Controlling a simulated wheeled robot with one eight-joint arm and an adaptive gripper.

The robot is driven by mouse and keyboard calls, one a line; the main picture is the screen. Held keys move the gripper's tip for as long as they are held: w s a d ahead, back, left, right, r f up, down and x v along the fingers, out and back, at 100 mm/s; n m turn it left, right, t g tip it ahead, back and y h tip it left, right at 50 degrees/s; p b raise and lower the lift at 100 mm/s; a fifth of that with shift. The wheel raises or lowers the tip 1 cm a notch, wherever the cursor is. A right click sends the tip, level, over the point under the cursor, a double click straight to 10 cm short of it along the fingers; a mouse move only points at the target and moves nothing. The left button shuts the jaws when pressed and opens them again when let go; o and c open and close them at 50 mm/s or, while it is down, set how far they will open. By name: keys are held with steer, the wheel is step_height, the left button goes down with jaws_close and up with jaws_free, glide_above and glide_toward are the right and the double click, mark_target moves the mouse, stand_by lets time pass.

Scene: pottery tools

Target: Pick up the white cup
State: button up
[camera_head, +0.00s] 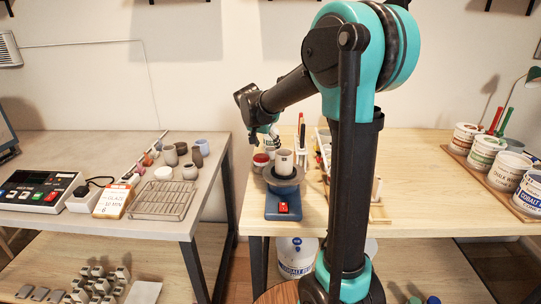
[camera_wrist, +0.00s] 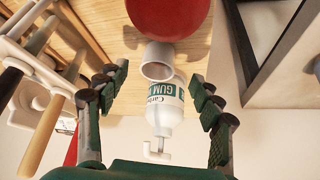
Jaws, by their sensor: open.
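The white cup (camera_wrist: 157,62) shows in the wrist view with its round opening facing me, between a red round thing (camera_wrist: 168,16) and a white bottle (camera_wrist: 166,105) with green lettering. My gripper (camera_wrist: 157,100) is open, with one finger on each side of the bottle and cup, apart from both. In the head view my gripper (camera_head: 268,138) is above the back left part of the wooden table. A small white shape (camera_head: 269,151) beneath it looks like the cup, partly hidden. A pale grey cup (camera_head: 284,162) stands on a round turntable (camera_head: 284,180) in front.
A red-lidded jar (camera_head: 260,159) stands close by on the left. Upright brushes and tools (camera_head: 302,140) stand to the right. The left table (camera_head: 130,235) holds pots, a wire rack (camera_head: 162,200) and a control box. Paint tubs (camera_head: 484,152) line the far right.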

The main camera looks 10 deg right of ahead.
mark_target(269, 148)
steer(key=shift+x, duration=2.7)
steer(key=shift+w+d+r, duration=0.15)
steer(key=shift+d, duration=0.05)
steer(key=c, duration=1.3)
steer(key=shift+r, duration=0.1)
steer(key=shift+a+r, duration=0.2)
steer(key=shift+r, duration=0.25)
step_height(269, 148, up, 6)
steer(key=shift+f, duration=0.15)
steer(key=w+a, duration=0.1)
steer(key=a, duration=0.5)
steer(key=w+a, duration=0.1)
steer(key=a, duration=0.5)
steer(key=w+a, duration=0.2)
steer(key=a, duration=0.5)
steer(key=shift+a, duration=0.1)
